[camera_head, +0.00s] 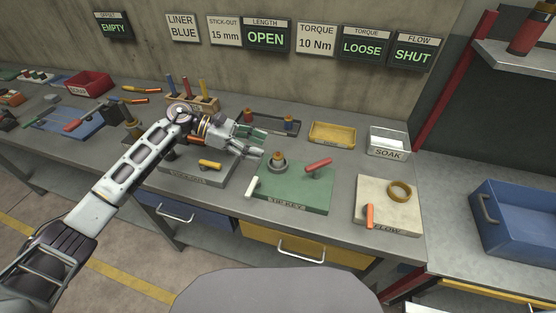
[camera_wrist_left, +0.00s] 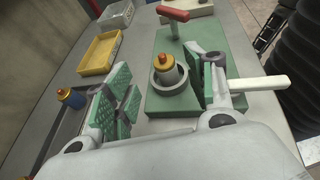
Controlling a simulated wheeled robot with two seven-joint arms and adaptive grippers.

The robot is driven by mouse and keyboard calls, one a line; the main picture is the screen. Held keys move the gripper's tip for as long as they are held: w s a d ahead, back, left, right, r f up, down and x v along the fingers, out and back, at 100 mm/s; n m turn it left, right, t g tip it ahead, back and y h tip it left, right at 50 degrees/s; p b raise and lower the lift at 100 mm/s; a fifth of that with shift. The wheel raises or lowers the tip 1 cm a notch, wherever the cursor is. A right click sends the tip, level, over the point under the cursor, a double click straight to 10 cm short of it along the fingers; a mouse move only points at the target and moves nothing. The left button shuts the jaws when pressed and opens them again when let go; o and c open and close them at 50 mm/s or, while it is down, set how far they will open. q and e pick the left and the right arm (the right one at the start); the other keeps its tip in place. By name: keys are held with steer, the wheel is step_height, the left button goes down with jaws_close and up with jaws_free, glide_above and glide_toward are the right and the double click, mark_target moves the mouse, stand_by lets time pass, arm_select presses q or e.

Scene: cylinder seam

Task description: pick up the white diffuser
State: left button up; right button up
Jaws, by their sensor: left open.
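My left gripper (camera_head: 255,143) is open, with green-padded fingers, and sits just left of the diffuser in the head view. My right gripper is not in view.
A yellow tray (camera_head: 332,135) and SOAK tray (camera_head: 388,144) stand to the right.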

mark_target(275, 155)
arm_select(q)
steer(key=shift+d+f, duration=0.1)
steer(key=shift+f, duration=0.05)
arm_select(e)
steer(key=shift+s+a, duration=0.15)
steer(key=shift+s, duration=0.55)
arm_select(q)
steer(key=d+f, duration=0.1)
steer(key=d+p, duration=0.1)
steer(key=shift+s+d+f, duration=0.3)
steer(key=shift+s+f, duration=0.1)
steer(key=shift+d+f, duration=0.15)
steer(key=shift+d, duration=0.25)
steer(key=shift+d+f, duration=0.3)
steer(key=shift+d, duration=0.1)
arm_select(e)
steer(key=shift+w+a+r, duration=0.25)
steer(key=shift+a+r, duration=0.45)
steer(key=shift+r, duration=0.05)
arm_select(q)
steer(key=shift+c, duration=0.6)
jaws_close()
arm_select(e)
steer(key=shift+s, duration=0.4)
